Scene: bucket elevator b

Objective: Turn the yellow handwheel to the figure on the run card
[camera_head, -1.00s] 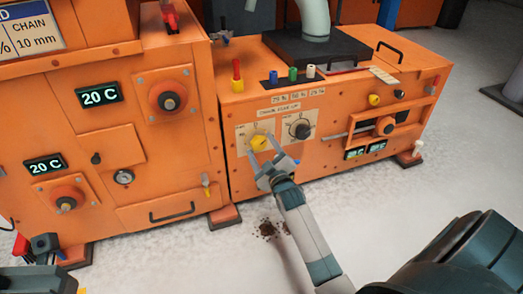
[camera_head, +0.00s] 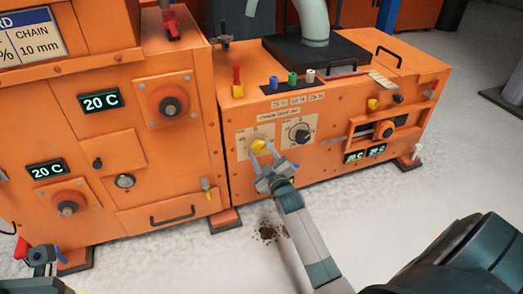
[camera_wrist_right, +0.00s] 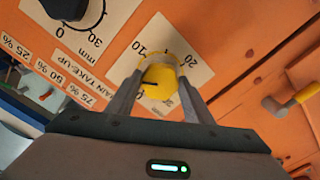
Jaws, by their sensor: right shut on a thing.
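The yellow handwheel (camera_head: 258,147) sits on a pale scale plate on the orange machine's front. It also shows in the right wrist view (camera_wrist_right: 162,76), where a black mark on it points left; the exact reading is unclear, as fingers cover part of the scale. My right gripper (camera_head: 262,151) is shut on the handwheel, one finger on each side. The run card (camera_head: 32,33) is cut off at the top left; "CHAIN" and "10 mm" are legible. A dark part at the lower left edge looks like my left gripper (camera_head: 42,256); its jaws are unclear.
A black knob (camera_head: 299,132) with its own scale is right of the handwheel. A yellow-handled valve (camera_wrist_right: 290,100) shows in the wrist view. A black handle (camera_head: 172,215) sticks out low on the left cabinet. Dark crumbs (camera_head: 270,233) lie on the floor.

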